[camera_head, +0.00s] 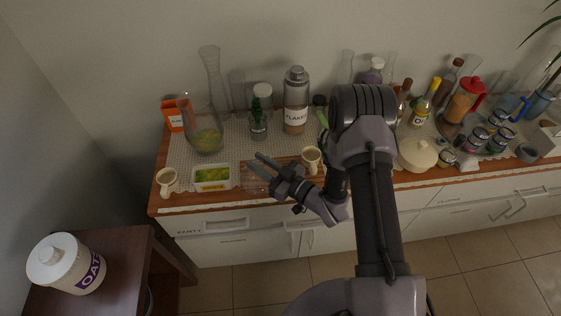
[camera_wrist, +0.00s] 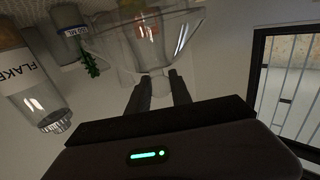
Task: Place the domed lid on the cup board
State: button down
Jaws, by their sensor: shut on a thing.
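My gripper (camera_head: 258,165) is over the front of the counter, between two cream cups. In the wrist view its fingers (camera_wrist: 158,90) are shut on the small round knob of a clear domed lid (camera_wrist: 130,45). The dome is transparent and hard to make out in the head view. A brown wooden board (camera_head: 250,184) lies partly hidden under the gripper. One cup (camera_head: 311,157) stands just right of the gripper, the other (camera_head: 167,181) at the left end of the counter. I cannot tell which board is the cup board.
A yellow-green filled tray (camera_head: 211,177) is left of the gripper. Behind stand a glass carafe (camera_head: 206,130), a dark green item (camera_head: 257,118) and a flakes bottle (camera_head: 296,100). A cream lidded pot (camera_head: 417,153) and several jars crowd the right. An oats jar (camera_head: 68,263) stands on a side table.

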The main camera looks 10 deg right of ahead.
jog(key=s+d+f+p, duration=0.1)
jog(key=s+d+f, duration=0.2)
jog(key=s, duration=0.4)
jog(key=w+a+f+b, duration=0.1)
jog(key=w, duration=0.4)
jog(key=w+a+f+b, duration=0.1)
jog(key=w+f, duration=0.1)
jog(key=w, duration=0.3)
jog(key=w+a+f+b, duration=0.1)
jog(key=w+a+f, duration=0.1)
jog(key=w, duration=0.3)
jog(key=shift+w+a+b, duration=0.1)
jog(key=shift+w+b, duration=0.15)
jog(key=shift+b, duration=0.15)
jog(key=shift+r, duration=0.1)
jog(key=c, duration=1.2)
grip_release()
jog(key=shift+o, duration=0.2)
